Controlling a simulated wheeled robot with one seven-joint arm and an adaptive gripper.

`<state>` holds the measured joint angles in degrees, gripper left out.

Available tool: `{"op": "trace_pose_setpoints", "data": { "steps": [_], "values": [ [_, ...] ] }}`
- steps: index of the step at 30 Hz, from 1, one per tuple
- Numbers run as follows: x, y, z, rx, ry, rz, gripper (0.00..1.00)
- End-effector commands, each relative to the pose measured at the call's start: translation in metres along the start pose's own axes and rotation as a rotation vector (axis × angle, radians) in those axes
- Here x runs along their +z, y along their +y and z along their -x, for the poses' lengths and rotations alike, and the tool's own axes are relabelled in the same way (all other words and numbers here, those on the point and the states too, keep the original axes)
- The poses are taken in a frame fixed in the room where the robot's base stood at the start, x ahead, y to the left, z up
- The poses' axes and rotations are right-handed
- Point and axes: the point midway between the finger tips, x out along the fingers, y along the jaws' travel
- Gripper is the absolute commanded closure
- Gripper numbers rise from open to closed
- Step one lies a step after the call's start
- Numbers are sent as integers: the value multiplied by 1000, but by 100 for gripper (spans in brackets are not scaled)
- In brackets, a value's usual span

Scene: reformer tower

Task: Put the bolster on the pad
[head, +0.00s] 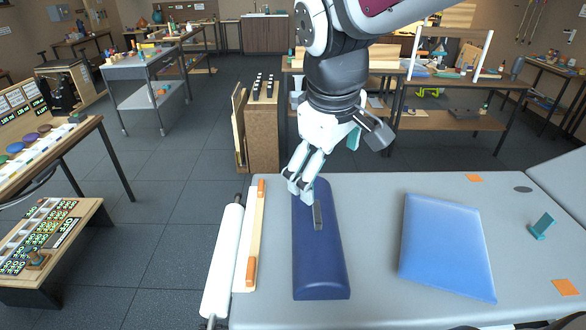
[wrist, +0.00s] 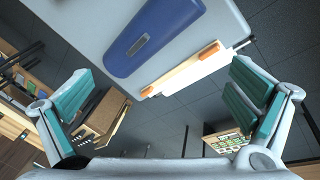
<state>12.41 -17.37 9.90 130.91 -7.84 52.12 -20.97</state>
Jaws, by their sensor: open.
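The bolster (head: 320,260) is a long dark blue half-round cushion with a grey strip on top. It lies lengthwise on the left part of the grey table top. It also shows in the wrist view (wrist: 165,28), at the top. The pad (head: 445,245) is a lighter blue flat square, lying to the right of the bolster with bare table between them. My gripper (head: 303,172) is above the far end of the bolster. In the wrist view its teal-lined fingers (wrist: 160,102) are wide apart with nothing between them. The pad is not seen in the wrist view.
A white roll (head: 222,262) and a wooden bar with orange ends (head: 250,235) lie along the table's left edge. A small teal block (head: 541,226) and orange patches are at the right. A brown cabinet (head: 263,135) stands behind the table.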

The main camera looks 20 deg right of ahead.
Motion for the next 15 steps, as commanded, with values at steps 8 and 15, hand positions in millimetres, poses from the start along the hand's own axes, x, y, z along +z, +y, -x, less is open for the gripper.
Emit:
{"op": "trace_pose_setpoints", "data": {
  "steps": [8, 15],
  "values": [
    [58, -48, 35, -59, 156, -300, 0],
    [79, -66, 38, -117, 210, -416, 0]
  ]
}}
